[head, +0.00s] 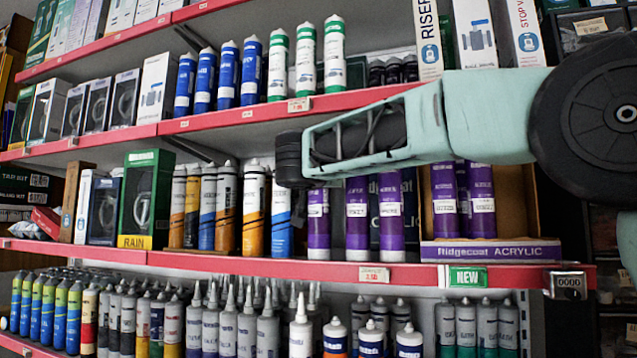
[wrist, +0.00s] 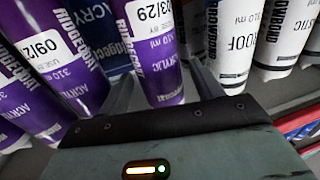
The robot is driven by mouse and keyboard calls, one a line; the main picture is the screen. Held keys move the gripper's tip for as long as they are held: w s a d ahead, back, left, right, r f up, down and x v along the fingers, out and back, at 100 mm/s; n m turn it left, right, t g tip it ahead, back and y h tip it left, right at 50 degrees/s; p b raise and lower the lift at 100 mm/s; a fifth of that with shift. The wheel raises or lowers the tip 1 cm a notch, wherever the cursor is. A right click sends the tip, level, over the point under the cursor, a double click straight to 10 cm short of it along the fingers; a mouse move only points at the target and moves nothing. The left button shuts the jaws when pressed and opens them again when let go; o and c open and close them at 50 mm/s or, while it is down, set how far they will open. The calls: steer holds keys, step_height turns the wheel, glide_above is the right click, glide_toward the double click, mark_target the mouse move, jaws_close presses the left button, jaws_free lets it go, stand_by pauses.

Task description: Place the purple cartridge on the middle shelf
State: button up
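Purple cartridges stand upright in the head view on the shelf with the "NEW" tag; the leftmost purple cartridge (head: 318,222) is beside a white and blue one. Others stand to its right, some in a Ridgecoat Acrylic box (head: 490,250). My gripper (head: 288,158) comes in from the right, near the tops of these cartridges; its fingers are hard to make out there. In the wrist view my gripper (wrist: 163,92) has its fingers apart, with the end of a purple cartridge (wrist: 155,55) between them and gaps visible on both sides. No cartridge appears lifted.
White cartridges (wrist: 232,45) stand close beside the purple ones. A lower shelf holds tightly packed cartridges. Red shelf edges (head: 200,265) run along the front.

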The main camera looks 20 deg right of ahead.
steer(key=b+v, duration=0.5)
steer(key=v, duration=0.7)
steer(key=shift+r, duration=0.15)
steer(key=s+a+f+n+g+y, duration=0.1)
steer(key=s+f+n+g+y, duration=0.15)
steer(key=f, duration=0.75)
steer(key=s+a+f+n+g+y, duration=0.1)
steer(key=s+a+f+n+g, duration=0.2)
steer(key=f, duration=0.8)
steer(key=s+f+n+g+y, duration=0.2)
steer(key=s+f+n+g, duration=0.15)
steer(key=f, duration=0.65)
steer(key=s+d+f+n+g+y, duration=0.1)
steer(key=s+f+n+g, duration=0.1)
steer(key=s+f, duration=0.8)
steer(key=s+d+f+n+g+y, duration=0.1)
steer(key=s+f+g, duration=0.4)
steer(key=s+f, duration=0.5)
steer(key=s, duration=0.2)
steer(key=shift+s+d+f+n+y, duration=0.25)
steer(key=shift+f+n+y, duration=0.05)
steer(key=shift+n+y, duration=0.1)
